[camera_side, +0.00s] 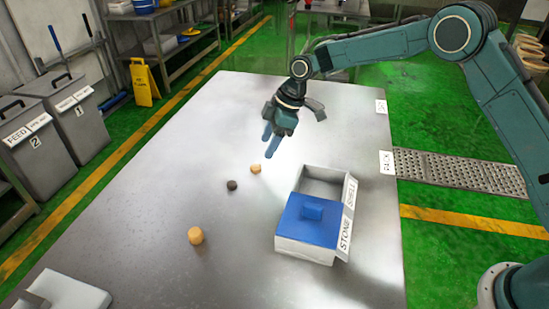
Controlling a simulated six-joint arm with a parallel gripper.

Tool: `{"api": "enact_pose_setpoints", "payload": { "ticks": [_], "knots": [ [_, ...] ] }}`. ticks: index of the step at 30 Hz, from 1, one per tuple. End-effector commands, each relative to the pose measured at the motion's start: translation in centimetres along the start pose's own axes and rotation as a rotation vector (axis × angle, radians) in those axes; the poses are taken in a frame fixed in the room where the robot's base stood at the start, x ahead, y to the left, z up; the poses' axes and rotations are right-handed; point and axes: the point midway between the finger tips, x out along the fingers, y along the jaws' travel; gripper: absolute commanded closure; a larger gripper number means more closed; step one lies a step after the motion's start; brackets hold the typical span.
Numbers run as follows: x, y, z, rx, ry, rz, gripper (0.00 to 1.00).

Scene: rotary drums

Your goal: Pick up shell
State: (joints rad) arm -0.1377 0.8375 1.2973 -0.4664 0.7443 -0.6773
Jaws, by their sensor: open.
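No object on the table is plainly marked as a shell. A small tan piece (255,169) lies on the steel table just below my gripper in the picture; it may be the shell, but it is too small to tell. A dark round piece (232,185) lies to its lower left, and a larger tan-orange rounded piece (196,235) stands further toward the front left. My gripper (269,143) is open, blue fingers pointing down, above the table and apart from the pieces. A white two-part box (287,247) has labels reading STONE and SHELL.
A blue lid with a knob (312,220) covers the box's STONE part; the SHELL part is open. A white object (62,292) sits at the table's front left corner. The steel table (150,200) is bare on its left. Grey bins (75,110) stand off the table.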

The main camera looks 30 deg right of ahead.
Motion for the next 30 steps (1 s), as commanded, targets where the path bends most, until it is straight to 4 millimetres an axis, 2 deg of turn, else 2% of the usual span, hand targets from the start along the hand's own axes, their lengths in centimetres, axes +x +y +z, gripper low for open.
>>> {"api": "enact_pose_setpoints", "payload": {
  "ticks": [6, 17, 30],
  "knots": [
    [1.8, 0.0, 0.0, 0.001, 0.000, 0.001, 0.46],
    [2.6, 0.0, 0.0, 0.001, -0.001, -0.001, 0.46],
    [6.9, -0.1, -0.1, 0.000, -0.001, 0.001, 0.46]
  ]
}}
